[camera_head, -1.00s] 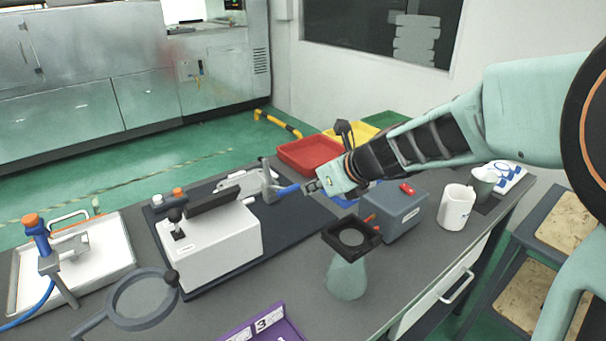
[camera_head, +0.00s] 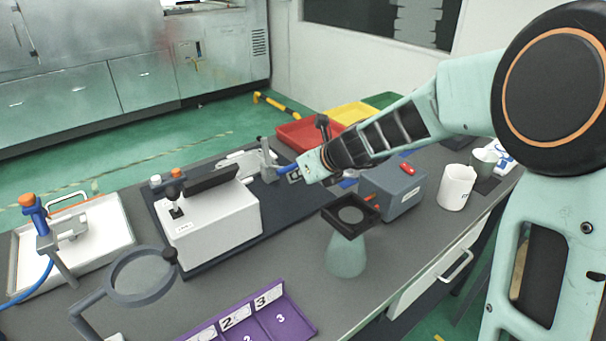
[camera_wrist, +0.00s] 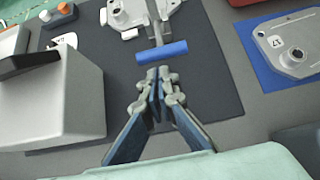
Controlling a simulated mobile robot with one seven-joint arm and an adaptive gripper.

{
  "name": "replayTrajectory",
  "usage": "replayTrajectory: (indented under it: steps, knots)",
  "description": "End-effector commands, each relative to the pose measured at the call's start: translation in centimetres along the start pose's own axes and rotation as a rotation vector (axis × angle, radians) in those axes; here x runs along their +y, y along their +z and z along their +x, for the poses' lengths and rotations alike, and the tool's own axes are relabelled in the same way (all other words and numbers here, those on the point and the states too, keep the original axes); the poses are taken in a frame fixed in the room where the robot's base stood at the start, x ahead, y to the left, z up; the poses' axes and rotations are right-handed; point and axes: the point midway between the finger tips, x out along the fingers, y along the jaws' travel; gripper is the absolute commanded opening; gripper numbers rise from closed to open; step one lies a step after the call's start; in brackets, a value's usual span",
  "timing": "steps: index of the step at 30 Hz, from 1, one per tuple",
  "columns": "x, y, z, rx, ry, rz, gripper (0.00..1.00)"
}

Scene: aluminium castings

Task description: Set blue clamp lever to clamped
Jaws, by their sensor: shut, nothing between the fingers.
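The blue clamp lever handle (camera_wrist: 162,52) lies crosswise in the wrist view, on the end of a grey metal clamp (camera_wrist: 155,25) at the far side of the dark mat. It also shows in the head view as a short blue bar (camera_head: 288,169) beside the upright grey clamp post (camera_head: 267,157). My gripper (camera_wrist: 158,74) is shut and empty, with its fingertips just on the near side of the blue handle. I cannot tell whether they touch it. In the head view my gripper (camera_head: 300,172) hides part of the handle's right end.
A white-grey machine box (camera_head: 215,220) stands left of the clamp. A grey box with a red item (camera_head: 392,188), a dark square frame on a flask (camera_head: 350,214) and a white mug (camera_head: 457,187) stand to the right. A casting lies on a blue plate (camera_wrist: 262,75).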

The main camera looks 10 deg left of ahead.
Motion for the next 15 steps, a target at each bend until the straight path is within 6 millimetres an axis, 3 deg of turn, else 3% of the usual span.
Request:
replayTrajectory:
  steps: [6,15]
  knots:
    - [0.1,0.0,2.1,0.0,0.001,-0.002,0.0]
    - [0.0,0.1,2.4,0.0,0.0,-0.001,0.0]
